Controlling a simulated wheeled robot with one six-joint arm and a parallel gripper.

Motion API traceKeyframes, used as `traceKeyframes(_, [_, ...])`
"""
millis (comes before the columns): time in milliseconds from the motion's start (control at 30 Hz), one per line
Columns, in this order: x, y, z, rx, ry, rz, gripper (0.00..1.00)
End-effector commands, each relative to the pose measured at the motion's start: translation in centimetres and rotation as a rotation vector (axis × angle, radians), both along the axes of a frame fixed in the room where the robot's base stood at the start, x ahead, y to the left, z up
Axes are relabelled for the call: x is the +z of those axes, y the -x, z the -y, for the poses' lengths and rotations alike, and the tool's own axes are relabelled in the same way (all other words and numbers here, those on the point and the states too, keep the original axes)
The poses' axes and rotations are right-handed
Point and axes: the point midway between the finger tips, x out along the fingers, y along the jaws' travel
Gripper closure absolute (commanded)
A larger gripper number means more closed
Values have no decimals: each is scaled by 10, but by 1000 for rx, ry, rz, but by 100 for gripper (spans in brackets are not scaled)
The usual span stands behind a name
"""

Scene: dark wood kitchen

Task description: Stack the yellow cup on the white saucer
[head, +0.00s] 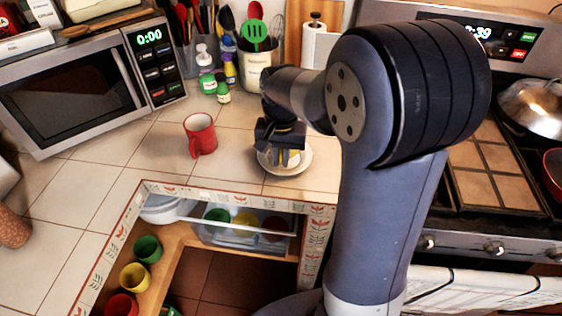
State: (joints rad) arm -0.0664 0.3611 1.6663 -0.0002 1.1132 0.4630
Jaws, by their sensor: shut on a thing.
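The white saucer (303,164) lies on the tiled counter, right of the red mug. My gripper (281,150) points down over it and is shut on the yellow cup (293,157). Only a small yellow patch of this cup shows, at the saucer's middle, because my gripper hides the rest. I cannot tell whether the cup touches the saucer. Another yellow cup (135,277) stands on the lower wooden shelf.
A red mug (201,134) stands left of the saucer. Small bottles (222,90) and a utensil crock (258,72) stand behind. A microwave (85,80) is at back left, the stove (490,180) at right. A clear bin (243,232) sits below the counter edge.

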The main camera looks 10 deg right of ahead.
Motion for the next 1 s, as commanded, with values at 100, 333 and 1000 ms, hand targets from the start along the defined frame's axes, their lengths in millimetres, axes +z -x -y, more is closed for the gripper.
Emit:
traceKeyframes(100, [-17,0,0,0,1,-4,100])
traceKeyframes(333, [-22,0,0,0,0,1,100])
traceKeyframes(1000, [-31,0,0,0,1,-1,68])
